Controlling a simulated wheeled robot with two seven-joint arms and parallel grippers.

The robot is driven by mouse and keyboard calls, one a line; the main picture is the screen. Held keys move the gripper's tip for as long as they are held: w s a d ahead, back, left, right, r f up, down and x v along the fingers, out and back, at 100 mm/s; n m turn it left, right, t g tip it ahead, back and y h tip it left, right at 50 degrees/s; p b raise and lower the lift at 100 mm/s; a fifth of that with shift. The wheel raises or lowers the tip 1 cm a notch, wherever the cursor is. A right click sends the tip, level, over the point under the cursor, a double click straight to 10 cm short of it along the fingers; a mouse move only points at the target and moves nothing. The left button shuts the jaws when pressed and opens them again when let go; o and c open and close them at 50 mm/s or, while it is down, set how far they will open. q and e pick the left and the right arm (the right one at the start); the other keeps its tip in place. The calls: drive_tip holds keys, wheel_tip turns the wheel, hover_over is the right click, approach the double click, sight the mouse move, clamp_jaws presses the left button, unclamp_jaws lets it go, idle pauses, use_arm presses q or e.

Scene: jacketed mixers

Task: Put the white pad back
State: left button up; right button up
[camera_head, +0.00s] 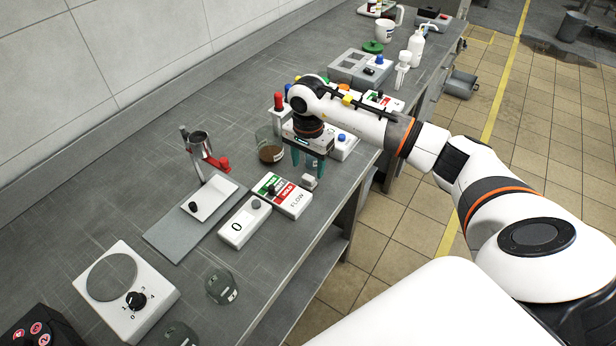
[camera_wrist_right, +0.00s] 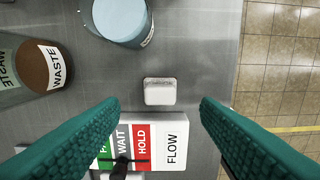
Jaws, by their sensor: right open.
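The white pad (camera_head: 309,182), a small pale block with rounded corners, lies on the grey bench near the front edge. In the right wrist view the pad (camera_wrist_right: 160,91) lies by itself, between the lines of the two fingers. My right gripper (camera_head: 308,165) is open and empty, pointing down close to the pad, with its teal fingers spread wider than it. The fingers (camera_wrist_right: 159,104) do not touch it. My left gripper is in neither view.
The FLOW box (camera_head: 283,195) with its green, white and red panel is close beside the pad. A WASTE beaker (camera_wrist_right: 35,65) of brown contents and a vessel of pale blue liquid (camera_wrist_right: 122,20) stand nearby. A stand with a red clamp (camera_head: 205,155) is to the left.

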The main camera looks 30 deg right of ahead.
sight(308, 178)
wheel_tip(308, 178, up, 6)
drive_tip(key=b, duration=0.1)
drive_tip(key=shift+r, duration=0.25)
idle(0.4)
